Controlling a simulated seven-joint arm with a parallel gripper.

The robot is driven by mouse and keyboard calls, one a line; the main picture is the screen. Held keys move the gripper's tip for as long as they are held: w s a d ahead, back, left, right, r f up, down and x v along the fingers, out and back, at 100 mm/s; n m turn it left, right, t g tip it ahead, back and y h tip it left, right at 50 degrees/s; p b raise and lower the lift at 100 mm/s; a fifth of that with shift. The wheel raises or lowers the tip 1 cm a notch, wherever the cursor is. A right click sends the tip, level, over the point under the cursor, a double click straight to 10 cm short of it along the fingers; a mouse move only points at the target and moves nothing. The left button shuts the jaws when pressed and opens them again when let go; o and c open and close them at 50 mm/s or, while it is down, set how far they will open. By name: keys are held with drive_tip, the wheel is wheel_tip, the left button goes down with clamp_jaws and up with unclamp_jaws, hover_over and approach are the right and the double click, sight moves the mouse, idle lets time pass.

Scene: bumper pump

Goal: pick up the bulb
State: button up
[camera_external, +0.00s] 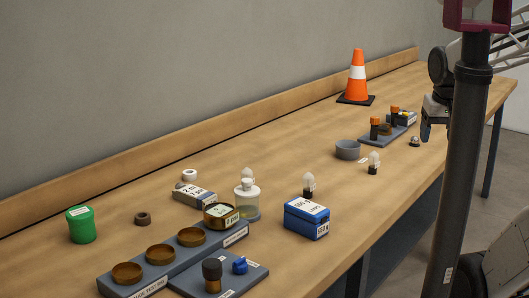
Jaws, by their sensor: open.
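Several small pieces look like bulbs with pale rounded tops. One white bulb (308,181) on a dark base stands just behind the blue box. Another white bulb (374,158) on a dark base stands farther right, near the grey bowl. My gripper (428,131) is open above the right edge of the table, partly hidden by the dark pole. It is apart from these bulbs. A small silvery domed piece (415,141) lies on the table close beside the gripper; I cannot tell what it is.
A dark pole (462,170) blocks the right side.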

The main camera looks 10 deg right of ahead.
drive_tip(key=w+a+f+m, duration=0.15)
drive_tip(key=w+a, duration=0.25)
drive_tip(key=w, duration=0.4)
drive_tip(key=m+g, duration=0.2)
drive_tip(key=m, duration=0.4)
hover_over(308, 172)
wheel_tip(308, 172, down, 14)
drive_tip(key=shift+d+r, duration=0.15)
drive_tip(key=shift+r, duration=0.05)
drive_tip(key=shift+f, duration=0.15)
drive_tip(key=shift+f, duration=1.25)
drive_tip(key=shift+s+a+f, duration=0.1)
drive_tip(key=shift+f, duration=1.25)
drive_tip(key=shift+s+a+f, duration=0.1)
drive_tip(key=shift+f, duration=1.2)
